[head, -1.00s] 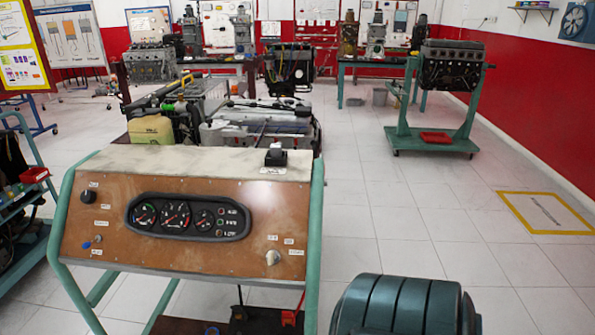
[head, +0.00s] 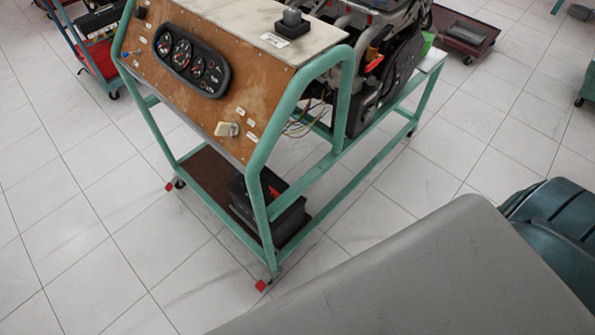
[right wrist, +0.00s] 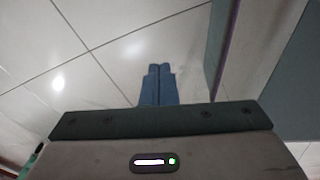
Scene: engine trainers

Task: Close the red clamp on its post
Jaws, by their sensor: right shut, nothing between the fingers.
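The red clamp (head: 275,191) shows as a small red piece at the top of the black battery (head: 268,212). The battery stands on the dark lower shelf of the green-framed engine trainer in the head view. Whether the clamp is open or seated on its post is too small to tell; the post cannot be made out. My right gripper (right wrist: 160,72) shows in the right wrist view with its blue fingers together and nothing between them, over pale floor tiles. The clamp is not visible there. My left gripper is not in view.
The trainer's green tube frame (head: 258,215) and sloping brown instrument panel (head: 205,85) stand around and above the battery. Loose wires (head: 303,122) hang beside the panel. A blue cart (head: 90,55) stands at upper left.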

